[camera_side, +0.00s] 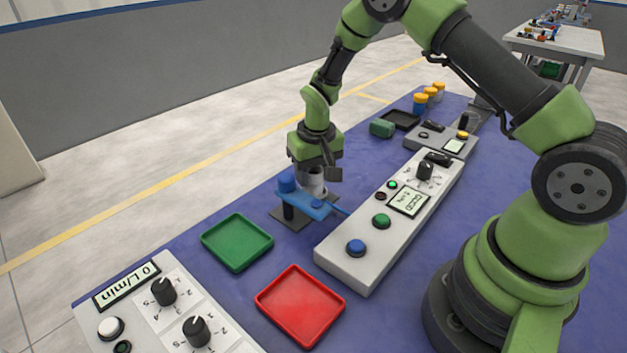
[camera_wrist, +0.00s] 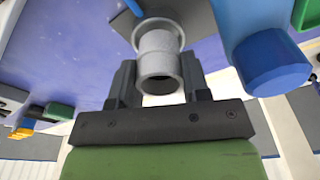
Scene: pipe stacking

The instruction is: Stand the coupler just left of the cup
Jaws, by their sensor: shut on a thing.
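My gripper (camera_side: 316,173) points down over the blue mat, beside a blue clamp stand. In the wrist view its two fingers (camera_wrist: 158,78) are shut on a grey, hollow, stepped pipe piece (camera_wrist: 157,43), which looks like the coupler. In the side view the coupler (camera_side: 314,186) shows as a pale ring below the jaws, partly hidden by the blue arm of the stand. Its lower end is hidden there, so I cannot tell whether it touches anything. I cannot pick out the cup for certain; a green cylinder (camera_side: 382,128) lies farther back.
The blue clamp stand (camera_side: 287,184) is close beside my gripper; its blue top also shows in the wrist view (camera_wrist: 268,62). A green tray (camera_side: 238,242), a red tray (camera_side: 299,305) and a control panel (camera_side: 350,262) are nearby. Several yellow-capped pieces (camera_side: 420,99) stand behind.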

